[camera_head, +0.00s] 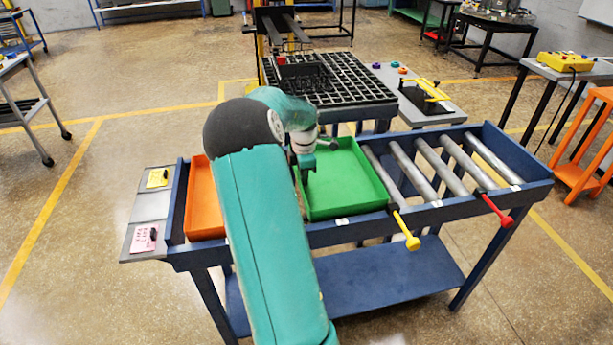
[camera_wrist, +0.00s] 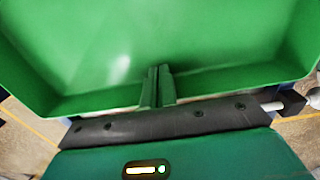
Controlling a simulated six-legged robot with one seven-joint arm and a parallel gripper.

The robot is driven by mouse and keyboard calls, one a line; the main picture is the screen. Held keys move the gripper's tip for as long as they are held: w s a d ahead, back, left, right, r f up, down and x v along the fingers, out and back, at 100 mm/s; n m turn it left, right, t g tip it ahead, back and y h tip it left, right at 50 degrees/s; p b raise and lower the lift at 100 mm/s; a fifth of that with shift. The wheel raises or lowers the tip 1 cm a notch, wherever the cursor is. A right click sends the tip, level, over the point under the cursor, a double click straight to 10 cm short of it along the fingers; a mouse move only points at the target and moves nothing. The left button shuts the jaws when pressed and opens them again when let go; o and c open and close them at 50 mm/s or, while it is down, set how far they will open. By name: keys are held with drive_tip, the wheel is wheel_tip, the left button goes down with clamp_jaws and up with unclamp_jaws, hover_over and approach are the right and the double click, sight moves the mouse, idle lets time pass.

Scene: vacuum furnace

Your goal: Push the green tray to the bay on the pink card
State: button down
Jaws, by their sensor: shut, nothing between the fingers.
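The green tray (camera_head: 350,185) sits on the blue roller table, left of its bare rollers and right of the orange tray (camera_head: 203,205). It looks empty and fills most of the wrist view (camera_wrist: 90,40). My gripper (camera_head: 306,180) is at the green tray's left side, pointing down. In the wrist view its fingers (camera_wrist: 157,72) are together with nothing between them, in front of the tray's inner wall; I cannot tell whether they touch it. The pink card (camera_head: 144,238) lies on a grey plate at the table's left end; its markings are too small to read.
A yellow card (camera_head: 158,178) lies behind the pink one. Bare rollers (camera_head: 438,165) fill the table's right part. A yellow-knobbed rod (camera_head: 412,242) and a red-knobbed rod (camera_head: 497,212) stick out at the front. A black grid rack (camera_head: 335,80) stands behind the table.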

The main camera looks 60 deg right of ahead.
drive_tip(key=w+a, duration=0.2)
drive_tip(key=shift+w+a, duration=0.25)
drive_tip(key=shift+a, duration=0.05)
idle(0.4)
